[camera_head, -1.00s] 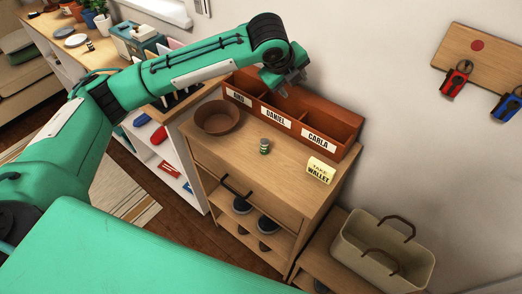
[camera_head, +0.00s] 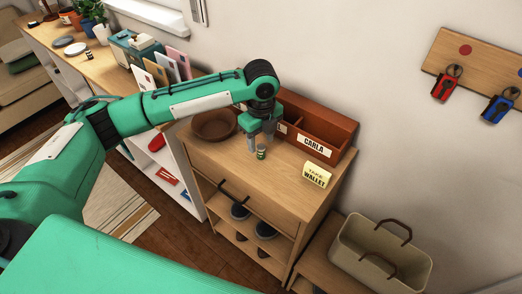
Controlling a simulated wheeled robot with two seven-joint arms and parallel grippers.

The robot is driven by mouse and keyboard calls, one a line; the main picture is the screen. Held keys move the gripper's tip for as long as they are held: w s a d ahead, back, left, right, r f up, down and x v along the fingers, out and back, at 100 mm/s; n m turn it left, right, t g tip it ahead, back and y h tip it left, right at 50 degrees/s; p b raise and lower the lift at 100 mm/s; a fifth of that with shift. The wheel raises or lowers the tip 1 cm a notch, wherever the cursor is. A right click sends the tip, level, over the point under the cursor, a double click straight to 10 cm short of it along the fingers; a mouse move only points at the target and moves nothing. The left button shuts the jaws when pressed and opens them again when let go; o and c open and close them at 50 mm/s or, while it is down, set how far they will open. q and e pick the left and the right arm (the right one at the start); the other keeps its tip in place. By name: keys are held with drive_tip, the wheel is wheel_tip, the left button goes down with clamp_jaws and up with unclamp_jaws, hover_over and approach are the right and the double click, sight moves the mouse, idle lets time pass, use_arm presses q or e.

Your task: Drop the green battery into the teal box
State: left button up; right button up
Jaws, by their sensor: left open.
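The green battery (camera_head: 261,152) stands upright on the top of the wooden cabinet, small and green with a lighter band. My left gripper (camera_head: 259,143) is open and points down right at the battery, its fingers beside and behind it in this view; I cannot tell whether they touch it. The teal box (camera_head: 122,52) stands on the long counter at the upper left, with white items at its top; its inside does not show clearly. My right gripper is not in view.
A brown bowl (camera_head: 214,126) sits left of the gripper. A red-brown organizer (camera_head: 335,131) labelled CARLA stands behind, partly hidden by my arm. A yellow "take wallet" note (camera_head: 316,174) stands to the right. Upright envelopes (camera_head: 160,72) stand beside the teal box.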

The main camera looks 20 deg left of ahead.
sight(261, 146)
use_arm(q)
drive_tip(key=shift+f, duration=0.35)
drive_tip(key=f, duration=0.2)
drive_tip(key=f+p, duration=0.1)
drive_tip(key=shift+w+a+f, duration=0.1)
drive_tip(key=shift+w+f, duration=0.15)
drive_tip(key=shift+f, duration=0.55)
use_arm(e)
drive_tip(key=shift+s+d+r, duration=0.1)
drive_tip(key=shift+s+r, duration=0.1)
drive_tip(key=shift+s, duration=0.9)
use_arm(q)
drive_tip(key=c, duration=1)
clamp_jaws()
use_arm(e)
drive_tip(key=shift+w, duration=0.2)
use_arm(q)
drive_tip(key=shift+r, duration=0.1)
